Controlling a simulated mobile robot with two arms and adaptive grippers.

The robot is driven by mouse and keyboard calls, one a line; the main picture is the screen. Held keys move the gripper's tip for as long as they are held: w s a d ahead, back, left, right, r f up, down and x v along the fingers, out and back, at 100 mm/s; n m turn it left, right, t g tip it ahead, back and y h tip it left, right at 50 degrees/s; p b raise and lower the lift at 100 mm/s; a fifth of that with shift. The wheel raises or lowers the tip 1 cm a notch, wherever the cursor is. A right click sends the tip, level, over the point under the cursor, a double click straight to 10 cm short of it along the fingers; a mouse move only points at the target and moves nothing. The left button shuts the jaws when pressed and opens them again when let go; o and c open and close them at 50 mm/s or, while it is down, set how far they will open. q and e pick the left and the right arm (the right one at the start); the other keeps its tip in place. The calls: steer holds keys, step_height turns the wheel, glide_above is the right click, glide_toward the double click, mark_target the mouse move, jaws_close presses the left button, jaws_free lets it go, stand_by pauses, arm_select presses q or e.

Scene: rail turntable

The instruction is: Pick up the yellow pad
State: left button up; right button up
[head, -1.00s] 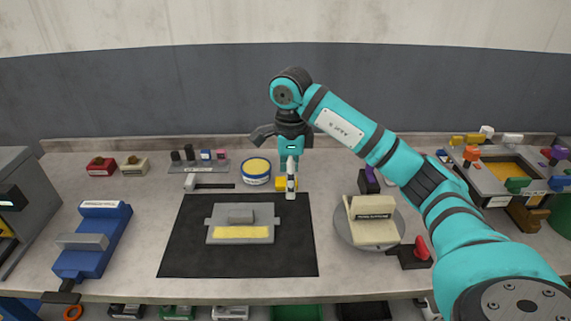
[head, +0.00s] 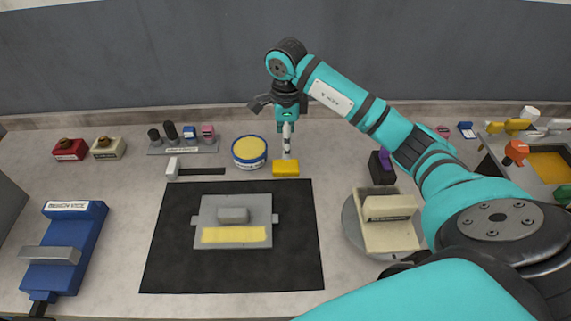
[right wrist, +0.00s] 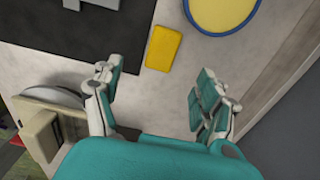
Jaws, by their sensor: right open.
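The yellow pad (head: 286,168) is a small yellow block lying flat on the table, just behind the black mat. It also shows in the right wrist view (right wrist: 163,48), whole and uncovered. My right gripper (head: 287,154) hangs pointing down at the pad's far edge in the head view. In the right wrist view my right gripper (right wrist: 155,82) has its fingers wide apart, with nothing between them. The pad lies ahead of the fingertips there, between their lines. The gripper's height above the table is hard to tell. My left gripper is not in view.
A blue tub with a yellow top (head: 249,151) stands left of the pad. The black mat (head: 170,275) in front bears a grey plate (head: 205,212). A cream block sits on a round grey turntable (head: 352,222) at right. A small rack (head: 183,148) stands behind left.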

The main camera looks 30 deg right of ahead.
glide_above(286, 165)
step_height(286, 165, down, 4)
steer(key=shift+s+f+p, duration=0.1)
steer(key=shift+p, duration=0.3)
steer(key=shift+f, duration=0.15)
steer(key=shift+a+f, duration=0.1)
steer(key=shift+f, duration=0.15)
step_height(286, 165, down, 4)
steer(key=shift+f+p, duration=0.2)
steer(key=shift+p, duration=1.05)
steer(key=shift+f, duration=0.2)
steer(key=c, duration=1.1)
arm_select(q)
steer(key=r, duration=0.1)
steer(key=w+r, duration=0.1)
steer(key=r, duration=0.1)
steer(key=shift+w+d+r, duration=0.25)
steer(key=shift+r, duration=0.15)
arm_select(e)
steer(key=shift+c, duration=0.2)
steer(key=shift+r, duration=0.15)
